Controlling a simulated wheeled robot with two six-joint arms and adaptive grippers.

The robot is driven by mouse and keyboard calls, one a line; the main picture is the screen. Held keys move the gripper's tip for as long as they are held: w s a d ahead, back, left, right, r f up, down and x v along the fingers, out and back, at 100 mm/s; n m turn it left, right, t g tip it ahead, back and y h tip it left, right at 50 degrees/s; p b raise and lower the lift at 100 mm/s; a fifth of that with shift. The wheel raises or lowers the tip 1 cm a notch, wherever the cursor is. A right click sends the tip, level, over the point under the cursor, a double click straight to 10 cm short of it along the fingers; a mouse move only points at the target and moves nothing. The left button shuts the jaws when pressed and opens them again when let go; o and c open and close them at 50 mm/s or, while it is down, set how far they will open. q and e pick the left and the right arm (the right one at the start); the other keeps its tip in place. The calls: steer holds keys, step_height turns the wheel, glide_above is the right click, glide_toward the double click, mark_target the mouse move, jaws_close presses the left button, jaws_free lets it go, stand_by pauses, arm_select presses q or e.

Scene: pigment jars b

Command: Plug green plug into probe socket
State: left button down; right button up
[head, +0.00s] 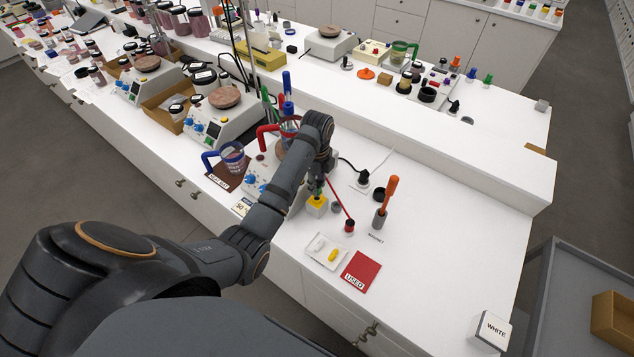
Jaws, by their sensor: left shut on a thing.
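My left arm reaches in from the lower left over the bench. My left gripper (321,180) points down and is shut on the small green plug (318,190), of which only a little shows below the fingers. Directly below is a yellow block (317,206) with a pale front, which looks like the probe socket. The plug appears at or just above its top; I cannot tell whether it is inserted. My right gripper is not in view.
A hotplate with blue knobs (252,180) stands left of the block. An orange-handled tool stands in a grey holder (380,217) at right. A red rod leans to a small red-black pot (349,226). A white tray (319,256) and red card (360,272) lie in front. The bench right of these is mostly clear.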

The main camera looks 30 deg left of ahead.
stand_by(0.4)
arm_select(q)
steer(key=shift+f+b, duration=0.3)
steer(key=shift+f, duration=0.95)
stand_by(0.4)
steer(key=c, duration=1)
jaws_free()
